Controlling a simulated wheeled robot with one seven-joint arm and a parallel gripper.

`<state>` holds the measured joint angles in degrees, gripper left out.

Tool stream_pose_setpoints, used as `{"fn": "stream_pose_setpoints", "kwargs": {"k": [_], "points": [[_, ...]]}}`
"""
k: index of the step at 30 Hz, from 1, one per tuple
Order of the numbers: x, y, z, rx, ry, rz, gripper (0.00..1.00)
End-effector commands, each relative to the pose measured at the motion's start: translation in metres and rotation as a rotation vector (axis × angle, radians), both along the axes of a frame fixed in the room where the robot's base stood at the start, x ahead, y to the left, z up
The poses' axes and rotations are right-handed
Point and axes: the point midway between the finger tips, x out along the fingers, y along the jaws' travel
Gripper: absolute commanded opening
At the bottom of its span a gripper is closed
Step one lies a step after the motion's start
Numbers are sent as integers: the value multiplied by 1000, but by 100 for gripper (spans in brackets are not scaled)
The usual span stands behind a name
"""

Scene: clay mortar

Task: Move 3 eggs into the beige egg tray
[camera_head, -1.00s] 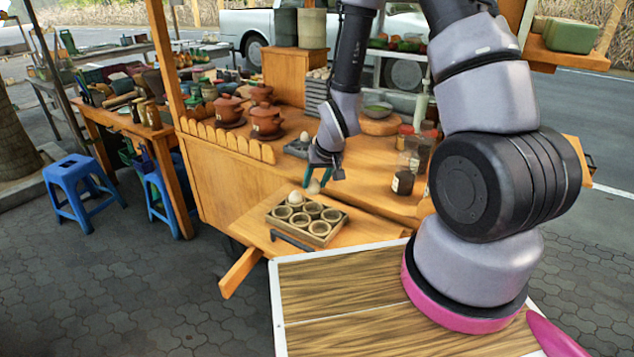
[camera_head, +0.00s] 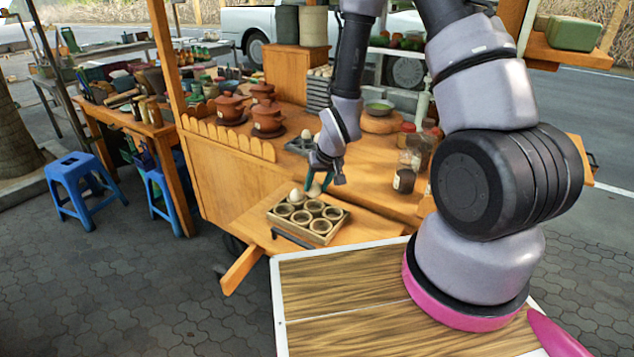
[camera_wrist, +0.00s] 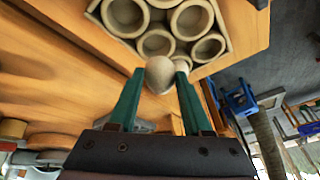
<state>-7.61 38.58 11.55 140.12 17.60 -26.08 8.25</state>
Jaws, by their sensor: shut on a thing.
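The beige egg tray (camera_head: 297,230) sits on the wooden side shelf, with round cups in rows. One pale egg (camera_head: 296,195) stands in a back-left cup; the other visible cups look empty. My gripper (camera_head: 314,187) is shut on a second egg (camera_wrist: 160,73), held between its green fingertips just above the tray's back edge. In the wrist view the tray's cups (camera_wrist: 188,20) lie just beyond the fingertips. A third egg (camera_head: 306,134) rests at a small dark tray (camera_head: 298,147) on the cart counter, partly hidden by my arm.
Brown clay pots (camera_head: 268,118) stand left of the dark tray on the counter. Jars (camera_head: 404,179) and a green bowl (camera_head: 379,107) are to the right. A low scalloped wooden rail (camera_head: 228,139) edges the counter's left side.

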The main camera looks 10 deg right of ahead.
Motion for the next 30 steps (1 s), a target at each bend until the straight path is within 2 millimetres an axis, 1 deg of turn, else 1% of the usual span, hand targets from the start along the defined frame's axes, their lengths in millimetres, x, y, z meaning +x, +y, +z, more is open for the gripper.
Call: {"fn": "stream_pose_setpoints", "kwargs": {"k": [12,30], "points": [[0,0,0,0,0,0,30],[0,0,-9,0,0,0,30]]}}
